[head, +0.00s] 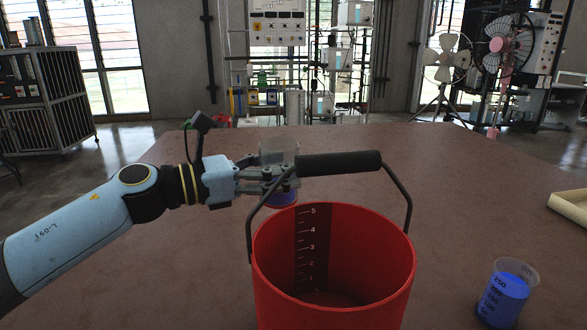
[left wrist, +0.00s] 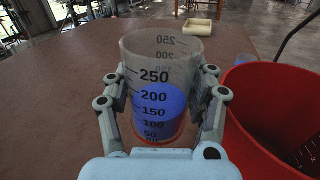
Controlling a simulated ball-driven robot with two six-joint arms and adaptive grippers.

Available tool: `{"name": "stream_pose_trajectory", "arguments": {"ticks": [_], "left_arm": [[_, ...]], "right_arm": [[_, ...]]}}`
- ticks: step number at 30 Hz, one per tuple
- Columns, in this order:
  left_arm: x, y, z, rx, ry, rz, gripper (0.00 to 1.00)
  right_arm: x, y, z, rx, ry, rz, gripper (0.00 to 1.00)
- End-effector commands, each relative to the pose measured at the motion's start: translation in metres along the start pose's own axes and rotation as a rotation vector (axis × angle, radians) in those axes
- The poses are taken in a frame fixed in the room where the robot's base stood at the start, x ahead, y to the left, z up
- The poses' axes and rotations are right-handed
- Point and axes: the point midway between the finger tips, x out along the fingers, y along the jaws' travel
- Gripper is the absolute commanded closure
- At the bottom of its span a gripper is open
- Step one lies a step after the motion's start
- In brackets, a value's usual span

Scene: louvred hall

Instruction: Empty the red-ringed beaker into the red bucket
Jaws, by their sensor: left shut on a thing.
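My left gripper (head: 283,175) is shut on the red-ringed beaker (head: 279,150), which is mostly hidden behind the fingers and the bucket handle in the head view. In the left wrist view the beaker (left wrist: 158,62) is clear and upright, with blue contents to about the 200 mark and red around its base. The red bucket (head: 391,268) stands on the table, its raised handle (head: 338,163) across the top. The beaker is at the bucket's far left side, beside the opening. The bucket also shows in the left wrist view (left wrist: 250,90). Its visible inside looks empty. My right gripper is out of view.
A second beaker with blue contents (head: 507,293) stands on the table (head: 480,190) right of the bucket. A cream tray (head: 572,207) lies at the right edge; it shows at the back in the left wrist view. The table left of the bucket is clear.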

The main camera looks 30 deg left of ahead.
Motion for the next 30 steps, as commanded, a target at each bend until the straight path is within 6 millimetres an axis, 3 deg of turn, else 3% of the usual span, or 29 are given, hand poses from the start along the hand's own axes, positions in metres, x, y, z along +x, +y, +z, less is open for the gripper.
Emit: {"name": "stream_pose_trajectory", "arguments": {"ticks": [3, 8, 11, 19, 30], "left_arm": [[0.000, -0.002, -0.005, 0.120, 0.000, -0.001, 0.80], [0.000, -0.004, -0.006, 0.348, 0.000, -0.001, 0.80], [0.000, -0.007, -0.004, 0.498, -0.001, -0.001, 0.80], [0.000, -0.037, 0.016, 0.913, -0.003, 0.001, 0.80], [-0.002, -0.041, 0.018, 0.991, 0.000, 0.001, 0.80]], "right_arm": [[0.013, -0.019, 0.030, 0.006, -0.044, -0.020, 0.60], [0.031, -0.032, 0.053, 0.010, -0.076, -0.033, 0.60], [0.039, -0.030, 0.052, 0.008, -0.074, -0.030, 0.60], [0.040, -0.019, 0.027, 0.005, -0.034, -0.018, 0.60], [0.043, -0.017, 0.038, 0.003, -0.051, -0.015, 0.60]]}}
